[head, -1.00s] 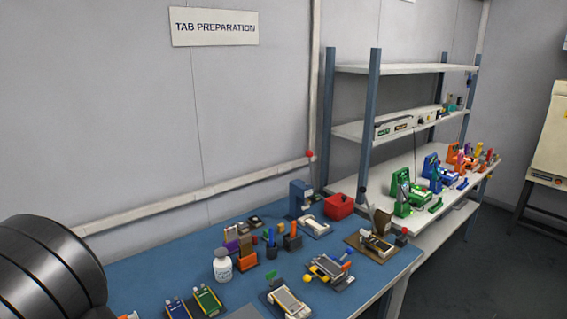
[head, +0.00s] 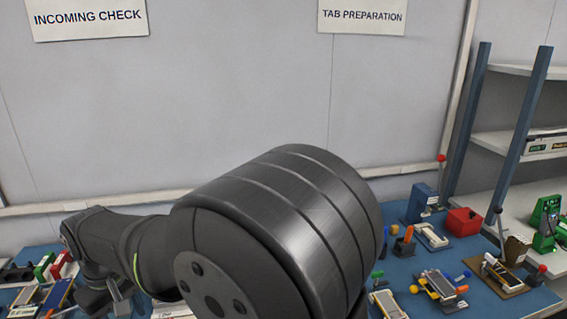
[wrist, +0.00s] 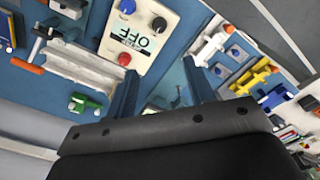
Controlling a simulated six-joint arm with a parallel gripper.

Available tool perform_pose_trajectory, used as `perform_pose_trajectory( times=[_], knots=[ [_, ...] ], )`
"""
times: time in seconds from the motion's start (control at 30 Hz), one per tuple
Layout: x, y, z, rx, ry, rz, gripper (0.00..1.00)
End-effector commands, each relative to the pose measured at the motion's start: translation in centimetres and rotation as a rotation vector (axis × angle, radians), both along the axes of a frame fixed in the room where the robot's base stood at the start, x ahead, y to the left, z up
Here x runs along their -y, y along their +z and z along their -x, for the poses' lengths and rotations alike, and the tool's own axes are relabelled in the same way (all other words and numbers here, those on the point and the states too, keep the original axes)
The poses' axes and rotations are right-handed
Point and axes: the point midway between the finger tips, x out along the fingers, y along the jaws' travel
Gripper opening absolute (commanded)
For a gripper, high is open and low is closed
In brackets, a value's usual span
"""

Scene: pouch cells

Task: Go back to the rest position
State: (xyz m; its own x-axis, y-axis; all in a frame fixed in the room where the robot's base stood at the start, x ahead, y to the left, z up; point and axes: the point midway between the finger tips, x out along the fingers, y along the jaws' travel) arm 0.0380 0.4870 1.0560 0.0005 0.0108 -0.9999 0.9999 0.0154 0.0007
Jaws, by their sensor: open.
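My gripper (wrist: 160,68) shows in the wrist view with its two blue-grey fingers apart and nothing between them. Behind the fingers is a blue bench top with a white box (wrist: 137,35) that has knobs and a display reading OFF, upside down. In the head view my dark arm fills the lower middle, and its far end reaches down to the left over the bench. The fingertips cannot be made out clearly there. No mark of a rest position shows.
Under the arm at the left lie small fixtures, including a green block (head: 44,267). To the right stand a red box (head: 463,222), a blue press (head: 421,203) and an orange-handled holder (head: 404,241). Shelf posts (head: 523,118) rise at the right. The arm hides the bench's middle.

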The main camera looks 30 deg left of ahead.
Motion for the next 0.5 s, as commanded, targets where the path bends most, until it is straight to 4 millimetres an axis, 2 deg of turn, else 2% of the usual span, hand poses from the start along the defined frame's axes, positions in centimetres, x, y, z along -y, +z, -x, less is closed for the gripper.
perform_pose_trajectory(
  times=[0.03,0.5],
  knots=[
    [0.2,-1.8,0.0,-0.001,0.000,0.015,0.49],
    [0.2,-11.4,0.0,-0.001,0.000,0.014,0.49]
  ],
)
